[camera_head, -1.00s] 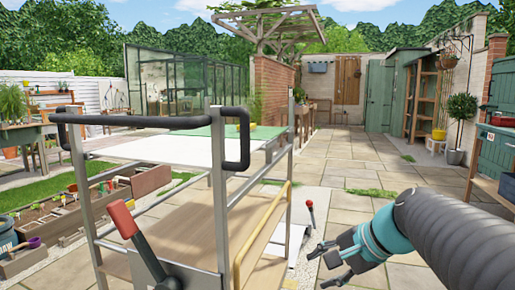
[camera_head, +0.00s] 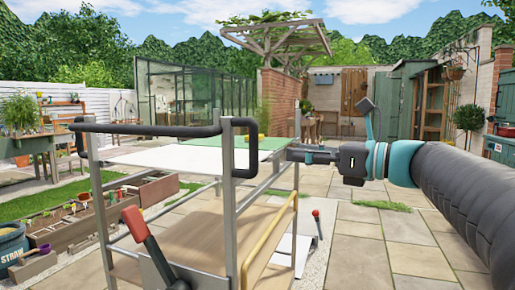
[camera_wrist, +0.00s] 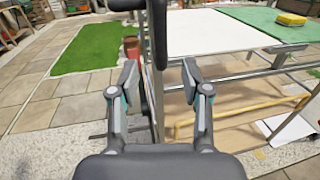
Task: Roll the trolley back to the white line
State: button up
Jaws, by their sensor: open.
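The trolley has a grey metal frame (camera_head: 228,200), black handle bars (camera_head: 150,130), a white top (camera_head: 175,158) and a wooden lower shelf (camera_head: 190,240). A red-tipped lever (camera_head: 140,225) leans at its near end. My gripper (camera_head: 292,154) is raised to about handle height at the trolley's right, pointing left. In the wrist view, my gripper (camera_wrist: 160,75) is open and empty, with the black handle (camera_wrist: 157,35) and a grey post between its fingers in the picture. I cannot tell whether they touch. A white strip (camera_head: 298,250) lies on the ground right of the trolley; whether it is the line is unclear.
A green mat (camera_head: 232,142) with a yellow item lies on the trolley's far top. Open paving (camera_head: 390,235) lies at right, with a second red-tipped lever (camera_head: 316,214) near the trolley.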

aim_at(257, 148)
jog(key=x, duration=1.2)
